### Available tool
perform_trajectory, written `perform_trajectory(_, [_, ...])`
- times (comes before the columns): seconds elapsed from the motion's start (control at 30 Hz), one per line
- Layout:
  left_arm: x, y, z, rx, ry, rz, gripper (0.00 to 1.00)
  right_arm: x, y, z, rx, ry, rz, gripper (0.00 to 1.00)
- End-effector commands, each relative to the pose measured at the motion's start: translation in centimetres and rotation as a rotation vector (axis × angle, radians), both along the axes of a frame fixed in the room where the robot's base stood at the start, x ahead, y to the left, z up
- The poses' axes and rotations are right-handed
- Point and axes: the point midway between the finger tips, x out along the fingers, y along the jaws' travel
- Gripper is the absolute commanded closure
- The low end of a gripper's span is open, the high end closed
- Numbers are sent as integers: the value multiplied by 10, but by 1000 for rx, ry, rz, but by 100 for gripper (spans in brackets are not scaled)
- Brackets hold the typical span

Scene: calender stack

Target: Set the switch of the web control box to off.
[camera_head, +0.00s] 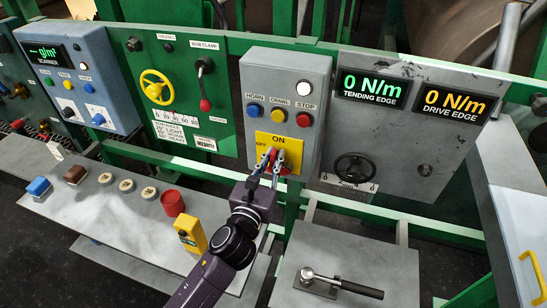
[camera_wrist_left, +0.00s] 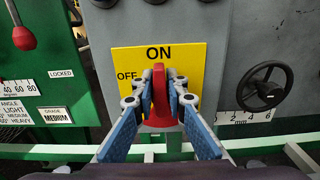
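The web control box (camera_head: 287,84) is a grey upright panel with HORN, CRAWL and STOP buttons above a yellow plate (camera_wrist_left: 192,52). The plate has ON at the top and OFF at the left. The switch is a red handle (camera_wrist_left: 159,88) in front of the plate. In the left wrist view it stands upright, its top just under ON. My left gripper (camera_head: 272,159) reaches it from below; its fingertips in the left wrist view (camera_wrist_left: 160,97) close in on both sides of the handle and appear to touch it. My right gripper is in neither view.
A black handwheel (camera_head: 355,168) is right of the box; a green panel with a yellow wheel (camera_head: 157,87) and red-knobbed lever (camera_head: 205,103) is left. A grey bench (camera_head: 110,205) carries several buttons and a yellow device (camera_head: 190,234). A lever (camera_head: 340,284) lies on the lower bench.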

Motion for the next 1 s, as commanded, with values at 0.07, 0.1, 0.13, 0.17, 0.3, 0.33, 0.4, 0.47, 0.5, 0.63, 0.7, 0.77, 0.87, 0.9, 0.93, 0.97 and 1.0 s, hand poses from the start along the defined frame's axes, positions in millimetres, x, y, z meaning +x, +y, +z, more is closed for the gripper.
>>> perform_trajectory(0.07, [0, 0, 0, 0, 0, 0, 98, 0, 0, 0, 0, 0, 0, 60])
perform_trajectory(0.1, [0, 0, 0, 0, 0, 0, 100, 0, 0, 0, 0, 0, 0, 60])
perform_trajectory(0.13, [0, 0, 0, 0, 0, 0, 100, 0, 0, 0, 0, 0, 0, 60])
perform_trajectory(0.17, [0, 0, 0, 0, 0, 0, 100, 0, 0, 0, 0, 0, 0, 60])
perform_trajectory(0.3, [0, 0, 0, -2, 1, 0, 100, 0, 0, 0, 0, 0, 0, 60])
perform_trajectory(0.33, [0, 0, 0, -4, 1, 0, 100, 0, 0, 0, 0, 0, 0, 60])
perform_trajectory(0.4, [0, 1, 0, -12, 4, 0, 100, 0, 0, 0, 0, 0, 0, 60])
perform_trajectory(0.47, [0, 1, 0, -25, 8, 0, 100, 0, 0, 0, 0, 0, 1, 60])
perform_trajectory(0.5, [0, 1, 0, -37, 12, 0, 100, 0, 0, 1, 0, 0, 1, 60])
perform_trajectory(0.63, [1, 3, 0, -95, 31, 0, 100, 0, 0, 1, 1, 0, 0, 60])
perform_trajectory(0.7, [1, 4, 0, -139, 45, 0, 100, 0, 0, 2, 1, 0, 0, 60])
perform_trajectory(0.77, [2, 5, 0, -183, 59, 0, 100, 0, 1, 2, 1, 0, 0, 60])
perform_trajectory(0.87, [2, 8, -1, -265, 86, 1, 100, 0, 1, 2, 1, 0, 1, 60])
perform_trajectory(0.9, [3, 9, -1, -301, 98, 1, 100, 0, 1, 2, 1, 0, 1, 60])
perform_trajectory(0.93, [3, 9, -1, -329, 107, 2, 100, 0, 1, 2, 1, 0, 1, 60])
perform_trajectory(0.97, [3, 10, -2, -357, 116, 2, 100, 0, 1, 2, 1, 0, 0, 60])
perform_trajectory(1.0, [3, 11, -2, -393, 128, 2, 100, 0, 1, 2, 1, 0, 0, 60])
